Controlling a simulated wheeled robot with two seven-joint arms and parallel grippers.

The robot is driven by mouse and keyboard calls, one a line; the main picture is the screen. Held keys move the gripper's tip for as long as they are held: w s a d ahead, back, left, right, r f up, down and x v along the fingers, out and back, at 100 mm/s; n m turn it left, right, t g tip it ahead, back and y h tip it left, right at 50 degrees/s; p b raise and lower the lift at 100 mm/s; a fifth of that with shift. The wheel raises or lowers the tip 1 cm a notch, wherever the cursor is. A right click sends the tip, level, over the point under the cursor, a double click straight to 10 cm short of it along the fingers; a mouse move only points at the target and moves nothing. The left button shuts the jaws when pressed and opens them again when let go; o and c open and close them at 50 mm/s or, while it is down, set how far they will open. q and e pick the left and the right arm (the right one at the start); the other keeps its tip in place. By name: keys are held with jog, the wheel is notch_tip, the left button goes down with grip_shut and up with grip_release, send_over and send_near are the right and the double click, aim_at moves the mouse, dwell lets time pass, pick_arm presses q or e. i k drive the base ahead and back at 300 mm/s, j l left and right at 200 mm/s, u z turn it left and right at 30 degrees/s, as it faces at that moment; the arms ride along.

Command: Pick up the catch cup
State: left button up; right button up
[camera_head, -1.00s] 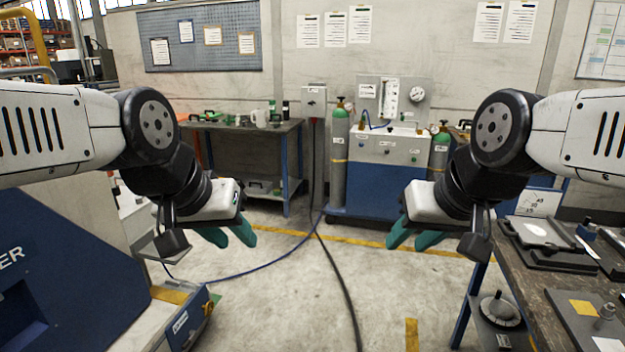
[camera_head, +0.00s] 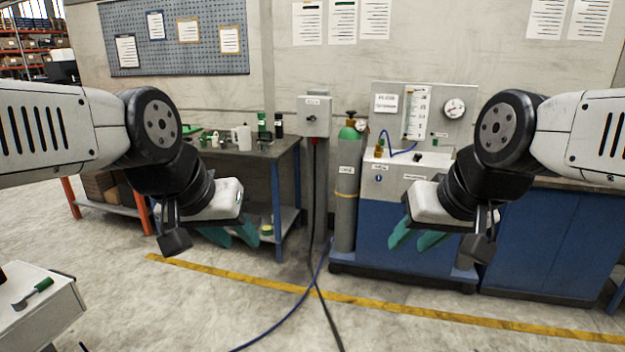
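I cannot tell for certain which thing is the catch cup. A white cup-like vessel (camera_head: 241,138) stands on the dark-topped workbench (camera_head: 262,150) at the back, left of centre, and is small in view. My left gripper (camera_head: 236,239) is in front of that bench, nearer to me, with its two green fingers apart and nothing between them. My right gripper (camera_head: 413,241) is in front of the blue and white gas cabinet (camera_head: 385,225), also with its green fingers apart and empty. Neither gripper touches anything.
A green-topped gas cylinder (camera_head: 347,190) stands left of the cabinet. Dark bottles (camera_head: 278,125) and green items are on the bench. A blue counter (camera_head: 555,240) is at right, a white cart (camera_head: 40,305) at lower left. Cables cross the floor, which is mostly clear.

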aim_at(264, 143)
jog(key=i+u, duration=0.2)
jog(key=i, duration=0.35)
jog(key=i+l+u, duration=0.15)
jog(key=i, duration=0.35)
jog(key=i+l+u, duration=0.2)
jog(key=i, duration=0.35)
jog(key=i+j+z, duration=0.2)
jog(key=i+j, duration=0.7)
jog(key=i, duration=0.4)
jog(key=i+j+z, duration=0.25)
jog(key=i+j, duration=0.9)
